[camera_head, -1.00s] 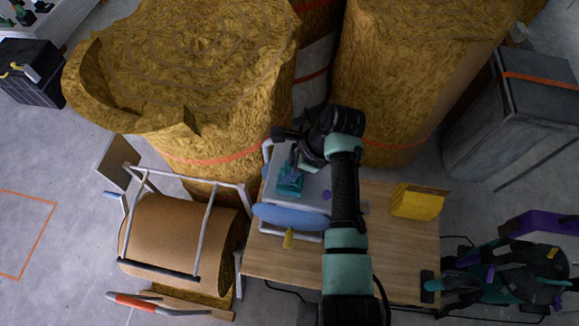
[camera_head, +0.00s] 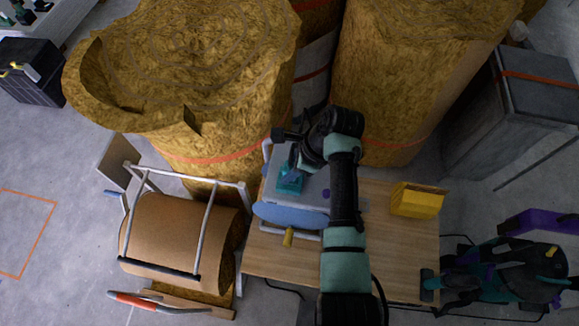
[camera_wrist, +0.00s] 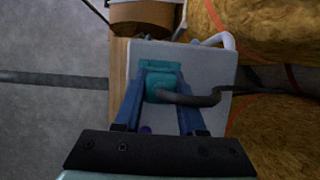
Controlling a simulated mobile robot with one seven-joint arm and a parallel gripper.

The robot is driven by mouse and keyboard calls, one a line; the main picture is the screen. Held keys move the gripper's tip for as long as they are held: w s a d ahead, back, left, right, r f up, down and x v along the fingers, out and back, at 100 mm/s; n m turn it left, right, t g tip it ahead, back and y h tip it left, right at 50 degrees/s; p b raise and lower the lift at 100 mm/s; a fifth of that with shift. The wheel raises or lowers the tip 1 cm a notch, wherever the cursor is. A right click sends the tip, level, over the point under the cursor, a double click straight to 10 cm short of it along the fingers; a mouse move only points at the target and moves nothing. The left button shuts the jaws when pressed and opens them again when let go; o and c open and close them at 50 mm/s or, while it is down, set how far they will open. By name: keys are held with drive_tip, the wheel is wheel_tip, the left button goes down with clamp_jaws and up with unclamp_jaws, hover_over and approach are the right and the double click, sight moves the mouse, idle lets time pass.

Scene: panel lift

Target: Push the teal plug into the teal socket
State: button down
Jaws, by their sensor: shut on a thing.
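The teal socket (camera_head: 290,183) sits on a light grey panel on the wooden table in the head view. It also shows in the wrist view as a teal block (camera_wrist: 160,66) on the panel. My gripper (camera_wrist: 160,80) points at it, its two blue fingers shut on the teal plug (camera_wrist: 158,88). A dark cable runs from the plug to the right. The plug is at the socket in the wrist view; how deep it sits is hidden. In the head view my gripper (camera_head: 294,170) is just above the socket, and its wrist partly covers the plug.
A purple knob (camera_head: 326,193) is on the panel. Large insulation rolls (camera_head: 395,80) stand behind.

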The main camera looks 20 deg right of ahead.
drive_tip(key=shift+f, duration=0.2)
drive_tip(key=shift+c, duration=2)
unclamp_jaws()
drive_tip(key=v, duration=1.3)
drive_tip(key=shift+b, duration=0.45)
